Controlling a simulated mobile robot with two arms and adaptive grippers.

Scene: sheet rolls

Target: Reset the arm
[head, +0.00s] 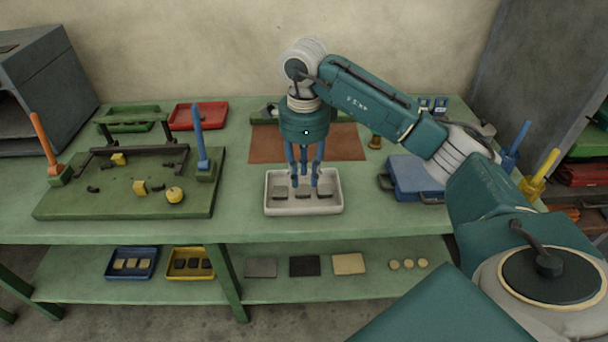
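My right arm reaches in from the right and bends down at the middle of the table. My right gripper (305,178) has blue fingers that point straight down, spread apart, with nothing visible held between them. The fingertips are over the white tray (305,209), close to the dark grey pieces (281,192) in it. Whether a fingertip touches a piece or the tray cannot be told. My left arm and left gripper are not in view.
A green board (120,206) with posts and yellow pieces stands at the left. A brown mat (345,143) lies behind the tray, and a blue case (412,177) sits to its right. The lower shelf (350,289) holds small trays and flat sheets. Bare table lies between board and tray.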

